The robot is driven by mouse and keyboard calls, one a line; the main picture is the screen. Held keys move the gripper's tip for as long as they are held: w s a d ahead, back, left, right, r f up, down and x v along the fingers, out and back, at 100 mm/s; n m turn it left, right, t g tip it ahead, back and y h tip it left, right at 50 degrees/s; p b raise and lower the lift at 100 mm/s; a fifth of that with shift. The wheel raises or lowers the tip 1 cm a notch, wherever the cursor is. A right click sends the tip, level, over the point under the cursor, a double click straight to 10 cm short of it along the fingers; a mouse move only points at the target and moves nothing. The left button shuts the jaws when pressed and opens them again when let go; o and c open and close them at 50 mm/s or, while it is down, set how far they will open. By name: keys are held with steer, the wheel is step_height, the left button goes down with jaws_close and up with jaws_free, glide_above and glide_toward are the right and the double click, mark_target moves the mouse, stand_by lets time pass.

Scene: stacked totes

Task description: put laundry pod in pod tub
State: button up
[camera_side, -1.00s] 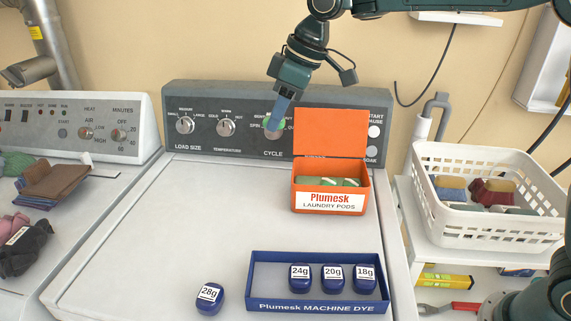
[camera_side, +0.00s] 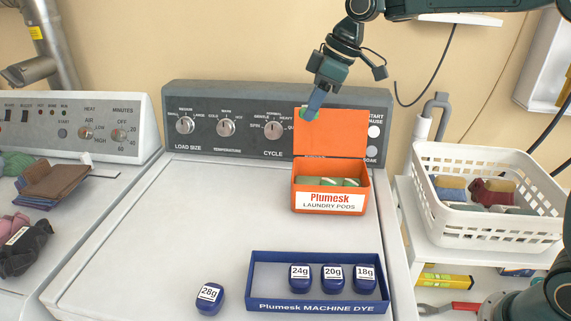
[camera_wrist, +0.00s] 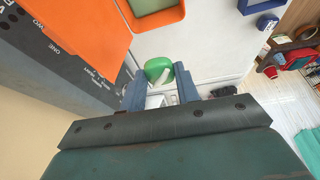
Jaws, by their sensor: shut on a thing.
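The orange pod tub (camera_side: 361,202), labelled Plumesk Laundry Pods, stands on the washer top with its lid (camera_side: 330,135) raised at the back. Green pods (camera_side: 328,182) show inside it. My gripper (camera_side: 311,109) is shut on a green laundry pod (camera_side: 307,115), up in front of the raised lid's upper left part, as seen from the side. In the wrist view the held pod (camera_wrist: 157,70) sits between the two blue fingertips (camera_wrist: 160,86). The lid (camera_wrist: 75,30) shows at upper left there, and part of the tub (camera_wrist: 158,21) at the top edge.
A blue dye tray (camera_side: 318,306) with three blue dye containers stands at the washer's front. Another, marked 28g (camera_side: 209,298), stands left of it. A white basket (camera_side: 488,229) is at right. The control panel (camera_side: 235,110) rises behind.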

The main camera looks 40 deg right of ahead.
step_height(320, 180, down, 14)
steer(key=shift+r, duration=0.2)
steer(key=shift+f, duration=0.1)
steer(key=shift+f, duration=2)
steer(key=shift+f, duration=0.1)
steer(key=o, duration=0.9)
steer(key=shift+o, duration=0.2)
steer(key=v, duration=1.2)
